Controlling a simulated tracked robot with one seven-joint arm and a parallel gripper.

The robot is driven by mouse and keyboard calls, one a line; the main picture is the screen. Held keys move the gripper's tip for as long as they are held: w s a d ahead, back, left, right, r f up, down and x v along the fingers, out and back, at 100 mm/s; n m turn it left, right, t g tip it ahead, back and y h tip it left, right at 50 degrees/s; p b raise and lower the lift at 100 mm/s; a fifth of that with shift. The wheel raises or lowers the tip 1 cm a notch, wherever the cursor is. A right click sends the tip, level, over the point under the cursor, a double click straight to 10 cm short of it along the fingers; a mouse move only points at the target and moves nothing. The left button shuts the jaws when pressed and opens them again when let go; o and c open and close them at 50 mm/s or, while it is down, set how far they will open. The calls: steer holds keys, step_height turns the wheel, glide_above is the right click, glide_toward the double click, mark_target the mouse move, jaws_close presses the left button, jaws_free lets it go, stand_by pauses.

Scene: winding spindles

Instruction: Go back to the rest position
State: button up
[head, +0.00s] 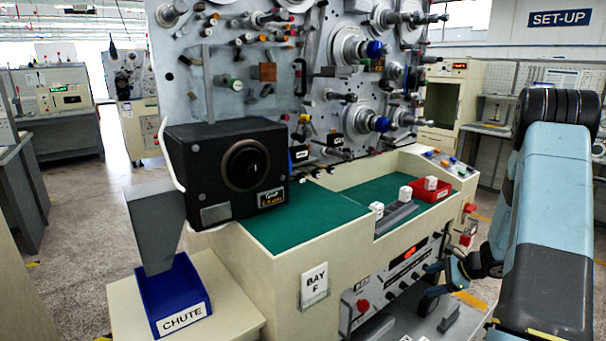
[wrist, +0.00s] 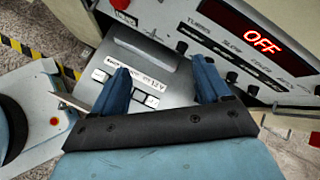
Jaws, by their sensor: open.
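My gripper (wrist: 160,72) is open in the wrist view, its two blue fingers apart with nothing between them. It is over a grey keypad panel (wrist: 145,85) with white keys and a label, below the machine's front. In the head view my gripper (head: 432,287) is low at the right, partly hidden by its own angle, beside the front control panel (head: 395,270) of the winding machine. My blue arm reaches down from the right edge. I cannot tell whether the fingers touch anything.
The green worktop (head: 300,215) holds a black box (head: 225,170), white-topped pieces and a red tray (head: 430,190). A blue chute bin (head: 175,295) stands at left. Spindles (head: 365,120) project behind. Floor is open at far left.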

steer(key=s+a+r+n+g+h, duration=0.1)
steer(key=s+a+r+n, duration=0.3)
steer(key=r, duration=0.4)
steer(key=s+a+r+n+g, duration=0.1)
steer(key=s+a+r+n, duration=0.15)
steer(key=a+r, duration=0.5)
steer(key=s+a+r+n+g+h, duration=0.1)
steer(key=s+a+r+n, duration=0.25)
steer(key=r, duration=0.65)
steer(key=s+a+r+n+t+h, duration=0.1)
steer(key=s+r+n, duration=0.4)
steer(key=s, duration=0.6)
steer(key=s+a+r+n+t+h, duration=0.2)
steer(key=s+r+n+h, duration=0.2)
steer(key=s+r, duration=0.3)
steer(key=s+n, duration=0.1)
steer(key=s, duration=0.3)
steer(key=shift+a+r, duration=0.15)
steer(key=shift+r, duration=0.25)
